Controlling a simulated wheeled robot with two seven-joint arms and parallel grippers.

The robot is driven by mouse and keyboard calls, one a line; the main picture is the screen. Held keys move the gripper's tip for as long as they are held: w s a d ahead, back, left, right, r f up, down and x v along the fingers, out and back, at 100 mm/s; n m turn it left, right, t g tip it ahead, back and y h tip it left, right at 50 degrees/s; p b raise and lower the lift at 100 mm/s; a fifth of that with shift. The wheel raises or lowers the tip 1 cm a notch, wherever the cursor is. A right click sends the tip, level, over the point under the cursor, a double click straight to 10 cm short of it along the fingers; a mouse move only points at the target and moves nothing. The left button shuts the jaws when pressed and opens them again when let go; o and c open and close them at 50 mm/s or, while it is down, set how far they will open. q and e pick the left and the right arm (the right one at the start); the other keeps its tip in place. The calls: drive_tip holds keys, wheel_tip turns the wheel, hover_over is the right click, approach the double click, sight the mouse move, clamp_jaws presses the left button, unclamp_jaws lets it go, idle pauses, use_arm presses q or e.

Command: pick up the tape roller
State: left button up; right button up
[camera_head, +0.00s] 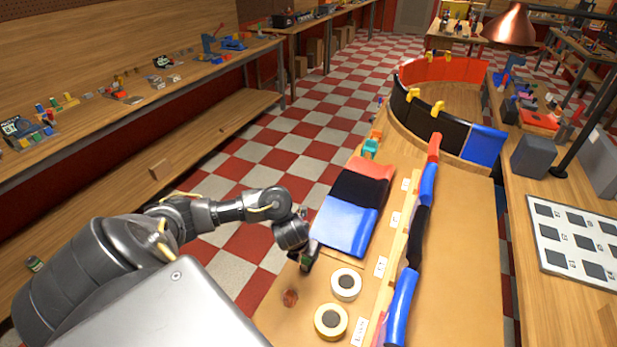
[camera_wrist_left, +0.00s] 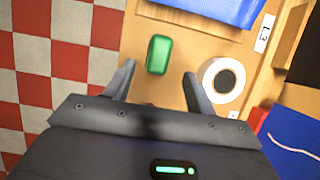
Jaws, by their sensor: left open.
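My left gripper (camera_head: 307,258) is open over the near left part of the workbench. In the left wrist view its two fingers (camera_wrist_left: 158,85) stand apart, and a small green rounded block (camera_wrist_left: 158,55) shows just ahead of the gap between them. I cannot tell if this block is the tape roller or how far below the fingers it lies. A white tape roll (camera_head: 346,284) lies flat to the right of the gripper; it also shows in the left wrist view (camera_wrist_left: 223,81). A yellow-rimmed roll (camera_head: 331,321) lies nearer. My right gripper is out of view.
A folded blue, black and red cloth-like piece (camera_head: 352,205) lies beyond the gripper. A teal and orange item (camera_head: 371,147) stands past it. A long blue, black and red strip (camera_head: 420,220) and a curved ring wall (camera_head: 450,128) occupy the bench. A brown round spot (camera_head: 290,297) is near.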

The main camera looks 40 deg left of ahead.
sight(306, 265)
use_arm(q)
drive_tip(key=x, duration=0.3)
drive_tip(key=shift+w+r, duration=0.1)
drive_tip(key=shift+w, duration=0.1)
drive_tip(key=shift+b, duration=0.3)
drive_tip(key=x, duration=0.3)
drive_tip(key=b+x, duration=0.1)
drive_tip(key=x, duration=0.1)
drive_tip(key=shift+a, duration=0.25)
drive_tip(key=c, duration=1.2)
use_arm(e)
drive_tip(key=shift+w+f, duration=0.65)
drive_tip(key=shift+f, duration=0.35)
use_arm(q)
drive_tip(key=shift+o, duration=0.2)
drive_tip(key=shift+r, duration=0.1)
